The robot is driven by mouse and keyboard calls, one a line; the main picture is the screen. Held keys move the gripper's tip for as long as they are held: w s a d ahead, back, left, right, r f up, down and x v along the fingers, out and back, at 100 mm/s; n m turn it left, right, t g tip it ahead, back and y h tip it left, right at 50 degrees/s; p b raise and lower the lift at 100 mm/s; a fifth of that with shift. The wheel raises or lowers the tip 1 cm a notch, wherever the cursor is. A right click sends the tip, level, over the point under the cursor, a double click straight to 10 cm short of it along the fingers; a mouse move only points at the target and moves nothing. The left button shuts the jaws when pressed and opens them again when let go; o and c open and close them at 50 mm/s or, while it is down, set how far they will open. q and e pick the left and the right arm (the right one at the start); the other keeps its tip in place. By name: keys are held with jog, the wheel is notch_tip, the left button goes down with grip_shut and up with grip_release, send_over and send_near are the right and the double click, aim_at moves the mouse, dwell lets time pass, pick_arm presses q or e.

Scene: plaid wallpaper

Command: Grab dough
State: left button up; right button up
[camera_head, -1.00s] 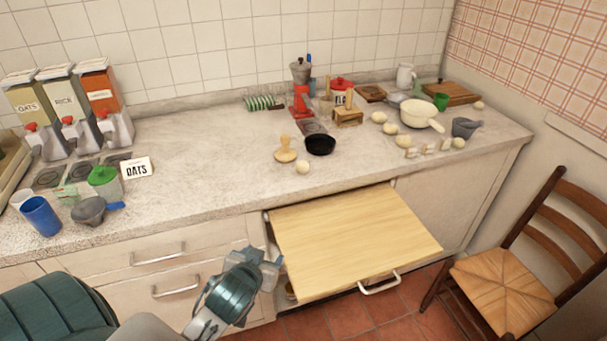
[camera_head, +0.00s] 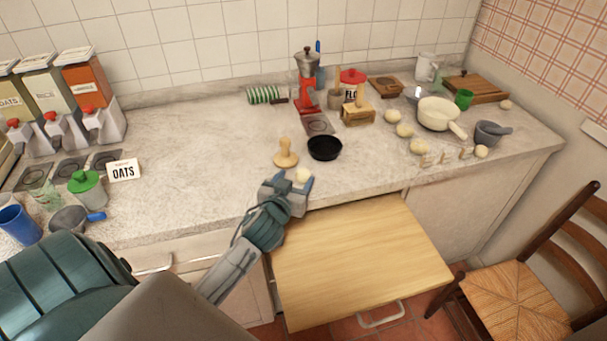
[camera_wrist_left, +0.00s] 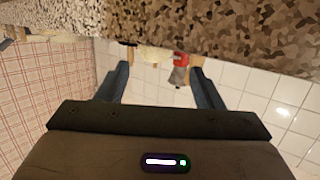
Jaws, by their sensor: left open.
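A small pale dough ball (camera_head: 302,175) sits on the counter near its front edge, just in front of a wooden stamp-like tool (camera_head: 286,154). My left gripper (camera_head: 289,182) is open at the counter's front edge, its fingers by this ball, and partly covers it in the head view. In the left wrist view, which is upside down, the open fingers (camera_wrist_left: 160,73) point at the counter edge, and a pale rounded shape (camera_wrist_left: 151,54), likely the dough, shows between them. More pale dough balls (camera_head: 404,130) lie farther right. My right gripper is not in view.
A wooden board-topped drawer (camera_head: 360,255) is pulled out below the counter (camera_head: 200,150). A black bowl (camera_head: 324,148) stands right of the ball. A white pot (camera_head: 437,113) and grey mortar (camera_head: 489,134) stand at right. A chair (camera_head: 520,285) is at lower right.

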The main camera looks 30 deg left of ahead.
aim_at(303, 178)
pick_arm(q)
jog(key=x, duration=0.1)
jog(key=p+x, duration=0.1)
jog(key=x, duration=0.1)
jog(key=p+x, duration=0.1)
jog(key=shift+w+d, duration=0.3)
jog(key=shift+w, duration=0.1)
jog(key=shift+w+a+f, duration=0.1)
jog(key=shift+w+f, duration=0.15)
jog(key=shift+s, duration=0.1)
jog(key=shift+c, duration=0.9)
jog(key=c, duration=0.9)
